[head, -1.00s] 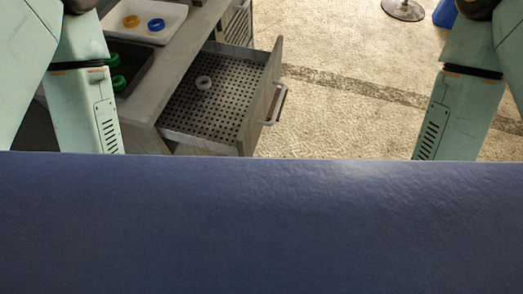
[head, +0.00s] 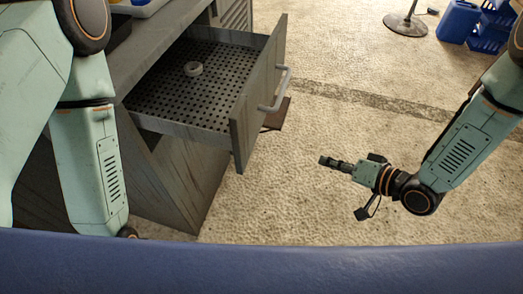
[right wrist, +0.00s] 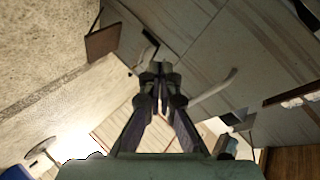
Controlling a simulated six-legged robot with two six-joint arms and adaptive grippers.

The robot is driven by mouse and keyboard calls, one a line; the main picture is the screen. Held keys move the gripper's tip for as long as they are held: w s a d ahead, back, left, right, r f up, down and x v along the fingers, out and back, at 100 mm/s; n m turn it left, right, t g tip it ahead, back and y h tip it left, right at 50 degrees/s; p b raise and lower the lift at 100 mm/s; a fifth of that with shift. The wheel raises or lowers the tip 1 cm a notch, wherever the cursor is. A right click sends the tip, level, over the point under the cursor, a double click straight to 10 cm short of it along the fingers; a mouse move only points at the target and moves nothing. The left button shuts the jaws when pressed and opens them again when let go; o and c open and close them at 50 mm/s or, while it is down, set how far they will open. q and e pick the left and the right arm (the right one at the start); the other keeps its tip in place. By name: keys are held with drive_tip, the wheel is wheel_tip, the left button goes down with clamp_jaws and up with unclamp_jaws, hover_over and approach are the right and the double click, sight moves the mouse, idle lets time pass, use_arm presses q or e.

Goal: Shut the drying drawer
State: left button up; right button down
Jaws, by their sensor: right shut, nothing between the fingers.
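The drying drawer (head: 215,128) stands pulled out from the grey wooden cabinet in the head view.
The cabinet (head: 170,180) continues below the drawer, and a white tray (head: 140,8) is cut off on its top. A brown flat piece (head: 279,114) shows behind the drawer front. Blue crates (head: 490,30) and a stand base (head: 405,24) are far back. Floor right of the drawer is clear.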

drive_tip(key=w+a+r+y+b, duration=0.1)
drive_tip(key=r+y+b, duration=0.1)
drive_tip(key=y, duration=0.2)
drive_tip(key=m+g+y, duration=0.2)
drive_tip(key=g+y, duration=0.2)
approach(248, 134)
drive_tip(key=x, duration=0.1)
drive_tip(key=b+x, duration=0.1)
drive_tip(key=x, duration=0.1)
drive_tip(key=b+x, duration=0.1)
drive_tip(key=x, duration=0.1)
drive_tip(key=shift+s+f, duration=0.1)
drive_tip(key=shift+f, duration=0.15)
use_arm(q)
wheel_tip(248, 134, down, 6)
drive_tip(key=shift+b, duration=0.3)
use_arm(e)
drive_tip(key=shift+x, duration=0.95)
use_arm(q)
drive_tip(key=shift+r, duration=0.1)
use_arm(e)
drive_tip(key=shift+r, duration=0.1)
